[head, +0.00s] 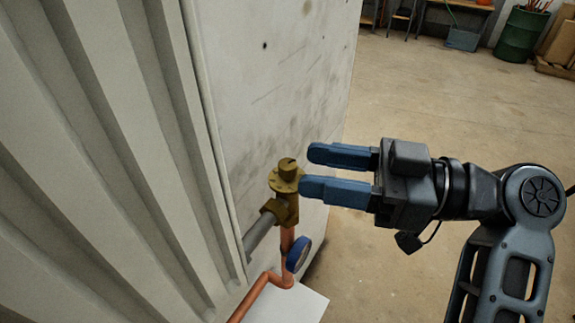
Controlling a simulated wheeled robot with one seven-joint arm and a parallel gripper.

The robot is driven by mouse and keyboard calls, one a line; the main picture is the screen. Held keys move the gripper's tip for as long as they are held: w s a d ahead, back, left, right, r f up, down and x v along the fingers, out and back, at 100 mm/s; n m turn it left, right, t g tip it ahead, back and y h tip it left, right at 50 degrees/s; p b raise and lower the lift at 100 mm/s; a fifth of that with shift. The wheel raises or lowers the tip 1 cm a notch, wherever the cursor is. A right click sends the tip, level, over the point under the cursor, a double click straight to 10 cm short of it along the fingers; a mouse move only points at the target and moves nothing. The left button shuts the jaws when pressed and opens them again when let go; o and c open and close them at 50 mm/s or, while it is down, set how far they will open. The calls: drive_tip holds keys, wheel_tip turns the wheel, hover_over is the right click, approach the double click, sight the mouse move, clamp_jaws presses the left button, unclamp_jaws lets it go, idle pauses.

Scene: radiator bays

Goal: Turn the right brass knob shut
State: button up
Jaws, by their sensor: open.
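A brass knob (287,171) sits on top of a brass valve body (284,207) at the right end of the radiator (120,140). It has a round flange with a narrower slotted top. My gripper (307,171) comes in from the right with two blue fingers, one above the other in the picture. The fingers are open with a gap between them, and nothing is held. Their tips are just right of the knob, with the lower finger overlapping its right edge in the picture. I cannot tell whether they touch. Only one brass knob is in view.
A stained wall panel (285,80) stands behind. Open floor (440,95) lies to the right. A green barrel (522,34) and a bench stand far back.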

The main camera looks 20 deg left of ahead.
sight(287, 163)
drive_tip(key=shift+s+a, duration=0.25)
drive_tip(key=shift+a, duration=0.95)
drive_tip(key=shift+s+a, duration=0.2)
drive_tip(key=shift+a, duration=1)
clamp_jaws()
